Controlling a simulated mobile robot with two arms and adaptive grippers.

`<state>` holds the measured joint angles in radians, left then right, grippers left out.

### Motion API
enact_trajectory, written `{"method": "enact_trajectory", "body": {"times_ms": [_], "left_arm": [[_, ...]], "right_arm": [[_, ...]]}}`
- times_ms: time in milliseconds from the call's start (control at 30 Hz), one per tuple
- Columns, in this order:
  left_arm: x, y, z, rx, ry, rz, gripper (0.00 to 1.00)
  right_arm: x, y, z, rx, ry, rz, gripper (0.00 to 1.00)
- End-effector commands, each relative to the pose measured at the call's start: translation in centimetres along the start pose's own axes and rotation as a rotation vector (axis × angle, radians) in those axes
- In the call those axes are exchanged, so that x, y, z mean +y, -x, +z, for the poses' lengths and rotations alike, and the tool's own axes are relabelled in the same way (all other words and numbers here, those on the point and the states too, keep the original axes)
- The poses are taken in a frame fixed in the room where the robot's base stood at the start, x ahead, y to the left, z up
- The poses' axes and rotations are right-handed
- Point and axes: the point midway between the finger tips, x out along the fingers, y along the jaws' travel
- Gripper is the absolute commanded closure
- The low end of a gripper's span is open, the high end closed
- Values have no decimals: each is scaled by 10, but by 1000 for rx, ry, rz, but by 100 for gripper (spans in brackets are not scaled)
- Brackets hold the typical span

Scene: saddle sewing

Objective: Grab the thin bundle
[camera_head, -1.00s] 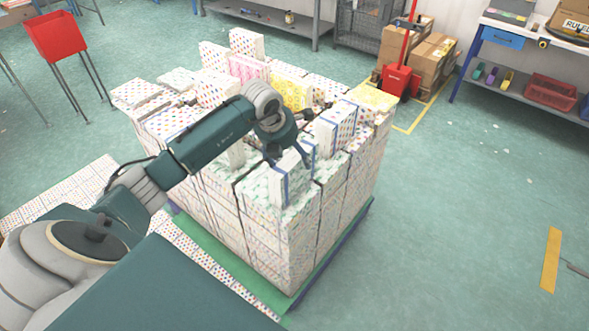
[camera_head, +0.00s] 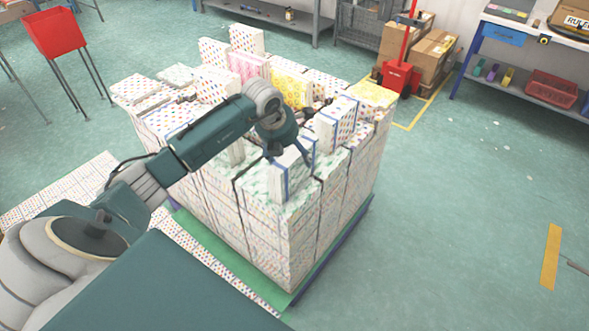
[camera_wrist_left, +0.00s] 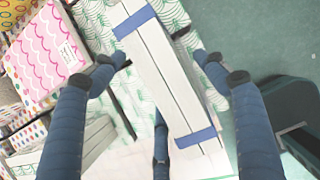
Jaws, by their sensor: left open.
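The thin bundle (camera_head: 291,176) is a narrow white stack of sheets with blue bands, standing at the near corner on top of the large pallet stack. In the left wrist view the thin bundle (camera_wrist_left: 168,75) runs diagonally through the middle, with a blue band near each end. My left gripper (camera_head: 288,156) is open over the bundle. In the wrist view its blue fingers stand on both sides of the bundle with gaps visible, and another finger shows at its lower end. Whether any finger touches it is unclear. My right gripper is out of view.
Another blue-banded bundle (camera_head: 334,123) stands just behind. Pink (camera_head: 247,68) and yellow (camera_head: 290,89) patterned bundles stand further back on the stack. A red pallet jack (camera_head: 398,76) and boxes are behind. The floor to the right is largely clear.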

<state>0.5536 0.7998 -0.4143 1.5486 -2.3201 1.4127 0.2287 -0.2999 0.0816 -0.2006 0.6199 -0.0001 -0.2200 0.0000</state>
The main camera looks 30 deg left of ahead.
Motion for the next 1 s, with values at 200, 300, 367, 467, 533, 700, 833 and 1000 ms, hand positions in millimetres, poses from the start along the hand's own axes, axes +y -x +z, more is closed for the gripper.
{"method": "enact_trajectory", "body": {"times_ms": [200,300,367,467,533,700,833,1000], "left_arm": [[0,0,0,0,0,0,39],[0,0,0,0,0,0,59],[0,0,0,0,0,0,71],[0,0,0,0,0,0,91],[0,0,0,0,0,0,100],[0,2,3,-6,0,0,100],[0,3,3,-6,0,0,100],[0,10,6,-7,-1,0,100]], "right_arm": [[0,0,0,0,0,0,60],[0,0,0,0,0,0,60],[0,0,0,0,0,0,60],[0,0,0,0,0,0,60],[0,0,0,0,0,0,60],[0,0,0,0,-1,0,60],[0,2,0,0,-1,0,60],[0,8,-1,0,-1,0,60]]}}
